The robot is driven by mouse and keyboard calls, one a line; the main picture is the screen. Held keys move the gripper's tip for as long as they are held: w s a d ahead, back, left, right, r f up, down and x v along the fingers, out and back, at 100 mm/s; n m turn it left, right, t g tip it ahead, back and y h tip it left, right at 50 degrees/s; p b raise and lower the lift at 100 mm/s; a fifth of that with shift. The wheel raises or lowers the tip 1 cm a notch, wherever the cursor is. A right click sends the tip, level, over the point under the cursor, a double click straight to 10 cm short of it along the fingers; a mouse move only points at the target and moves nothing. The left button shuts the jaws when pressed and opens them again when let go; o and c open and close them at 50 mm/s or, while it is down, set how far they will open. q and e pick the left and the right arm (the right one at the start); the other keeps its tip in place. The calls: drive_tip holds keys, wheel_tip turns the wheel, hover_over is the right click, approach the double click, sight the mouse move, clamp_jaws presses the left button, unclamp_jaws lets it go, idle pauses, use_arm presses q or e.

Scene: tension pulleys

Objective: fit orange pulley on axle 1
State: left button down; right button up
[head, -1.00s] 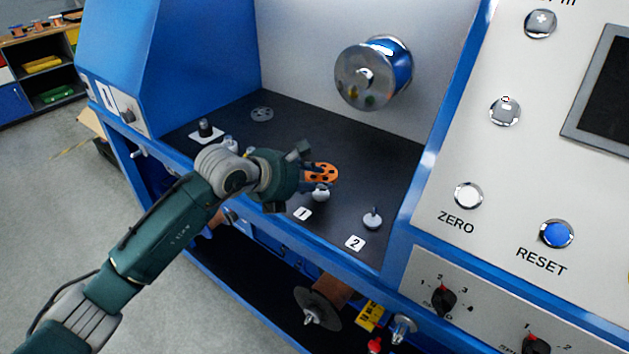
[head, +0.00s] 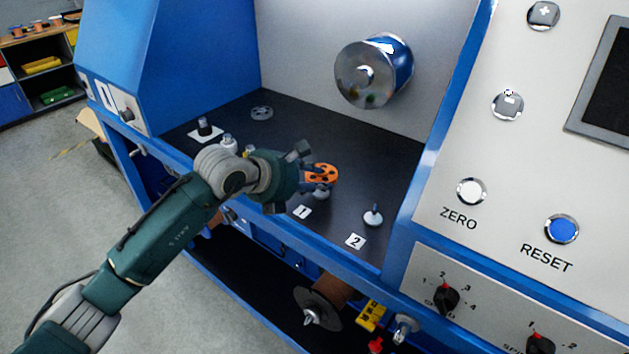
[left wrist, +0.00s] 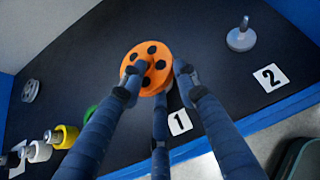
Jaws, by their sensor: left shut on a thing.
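The orange pulley (head: 321,173) is a flat disc with several dark holes. My left gripper (head: 311,180) is shut on it above the black deck, close to axle 1 (head: 322,194). In the left wrist view the orange pulley (left wrist: 142,48) sits between the fingers of the left gripper (left wrist: 160,72). Axle 1 stands behind the label "1" (head: 302,212); only part of its silver base shows, and its pin is hidden by the pulley and fingers. I cannot tell whether the pin is in the pulley's centre hole. My right gripper is not in view.
Axle 2 (head: 373,215) stands bare to the right, by label "2" (head: 355,241). A grey pulley (head: 262,113) lies at the back left. White (left wrist: 39,151), yellow (left wrist: 65,136) and green pieces are at the left. A chrome-and-blue drum (head: 374,72) juts from the back wall.

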use_arm(q)
drive_tip(key=shift+f+b, duration=0.8)
drive_tip(key=shift+f, duration=0.25)
drive_tip(key=shift+b, duration=0.4)
drive_tip(key=shift+f, duration=0.1)
